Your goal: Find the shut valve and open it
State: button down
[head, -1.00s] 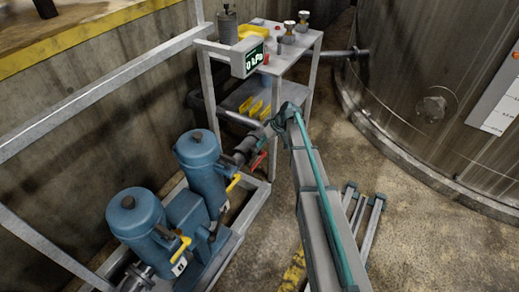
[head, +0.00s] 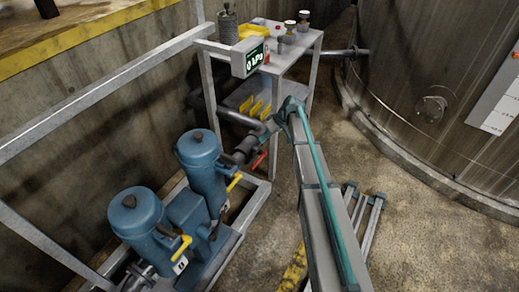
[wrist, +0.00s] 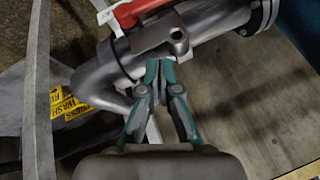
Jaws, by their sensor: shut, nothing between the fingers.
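A grey pipe valve (wrist: 155,42) with a red lever (wrist: 138,9) fills the top of the wrist view. The red lever also shows in the head view (head: 258,161), low beside the grey pipe. In the wrist view the lever runs roughly along the pipe; its far end is cut off. My gripper (wrist: 160,66) is shut and empty, its tips at the valve's lower side; I cannot tell whether they touch. Two yellow levers, one at the rear blue pump (head: 234,182) and one at the front blue pump (head: 181,246), show in the head view.
A display (head: 252,58) seems to read 0 kPa. A metal table (head: 300,50) with small items stands behind the pipe. Grey rails and the pump frame (head: 255,205) border the left. A large tank (head: 420,60) stands right. Open floor (head: 420,225) lies front right.

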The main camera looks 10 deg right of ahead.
jog(key=shift+w+d+r+p, duration=0.35)
jog(key=shift+w+d+r, duration=0.55)
jog(key=shift+w+r, duration=0.25)
jog(key=s+f+m+g+h, duration=0.1)
jog(key=s+f+m, duration=0.1)
jog(key=s+f, duration=0.6)
jog(key=s+f+m+g+h, duration=0.1)
jog(key=s+f+m+h, duration=0.3)
jog(key=s, duration=0.8)
jog(key=s+f+m+g+y, duration=0.1)
jog(key=s+f, duration=0.6)
jog(key=s, duration=0.4)
jog(key=s+f+g+h, duration=0.1)
jog(key=s+f+g, duration=0.1)
jog(key=s, duration=1.5)
jog(key=s+a+f+g+h+p, duration=0.1)
jog(key=s+f+g, duration=0.2)
jog(key=s, duration=1.4)
jog(key=shift+s+f+g, duration=0.3)
jog(key=shift+s+f, duration=0.05)
jog(key=shift+f, duration=0.55)
